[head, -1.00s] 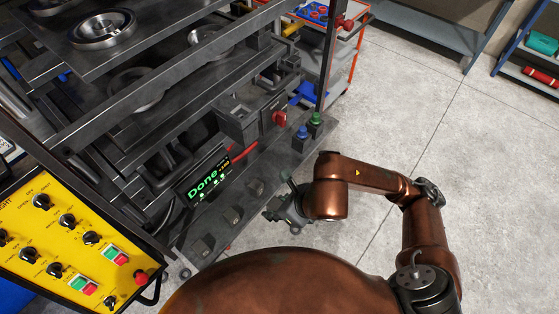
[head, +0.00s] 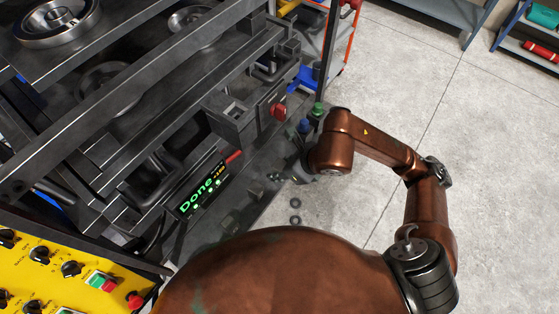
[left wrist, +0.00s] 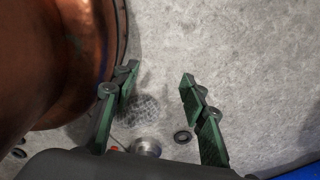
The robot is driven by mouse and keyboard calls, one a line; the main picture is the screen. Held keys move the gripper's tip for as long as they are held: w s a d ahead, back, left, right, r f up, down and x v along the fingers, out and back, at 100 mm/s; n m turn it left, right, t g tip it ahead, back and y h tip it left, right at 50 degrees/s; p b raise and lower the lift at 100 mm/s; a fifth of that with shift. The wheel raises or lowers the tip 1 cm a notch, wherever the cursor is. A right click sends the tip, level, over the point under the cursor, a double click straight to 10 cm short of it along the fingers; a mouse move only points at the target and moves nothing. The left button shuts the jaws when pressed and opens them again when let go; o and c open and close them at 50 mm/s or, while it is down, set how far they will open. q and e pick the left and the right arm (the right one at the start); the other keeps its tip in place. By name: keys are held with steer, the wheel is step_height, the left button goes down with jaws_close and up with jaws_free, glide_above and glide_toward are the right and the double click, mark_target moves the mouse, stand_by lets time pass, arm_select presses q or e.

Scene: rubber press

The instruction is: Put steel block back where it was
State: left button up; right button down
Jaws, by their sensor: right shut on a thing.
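My right gripper (head: 277,178) is in the head view, low in front of the press (head: 150,120), beside its lower ledge (head: 255,205). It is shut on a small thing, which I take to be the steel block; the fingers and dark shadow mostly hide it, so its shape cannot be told. Several dark blocks (head: 229,222) stand on the ledge to the left of the gripper. My left gripper (left wrist: 160,75) shows in the left wrist view, its green fingers wide apart and empty above the grey floor. It is not visible in the head view.
A display (head: 203,190) reads "Done". A red knob (head: 278,111) and green and blue caps (head: 318,108) are near my right arm. A yellow control panel (head: 45,265) is at lower left. Open floor (head: 500,200) is at right.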

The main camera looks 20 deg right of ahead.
steer(key=w+d+f, duration=0.1)
steer(key=w+f, duration=0.3)
steer(key=w, duration=0.1)
steer(key=w+d+f, duration=0.1)
steer(key=w+f, duration=0.1)
steer(key=shift+w+d+b, duration=0.2)
steer(key=shift+d+b, duration=0.1)
steer(key=shift+w+d+f, duration=0.1)
steer(key=shift+w+f, duration=0.3)
steer(key=shift+w, duration=0.05)
steer(key=shift+w+d+f, duration=0.1)
steer(key=shift+w+f, duration=0.05)
steer(key=shift+f, duration=0.15)
arm_select(q)
steer(key=shift+w+f, duration=0.3)
steer(key=shift+w, duration=0.45)
arm_select(e)
steer(key=shift+f, duration=1.55)
arm_select(q)
steer(key=shift+f, duration=0.1)
arm_select(e)
steer(key=shift+w+f, duration=0.1)
arm_select(q)
steer(key=shift+w, duration=0.1)
arm_select(e)
steer(key=c, duration=1.5)
jaws_free()
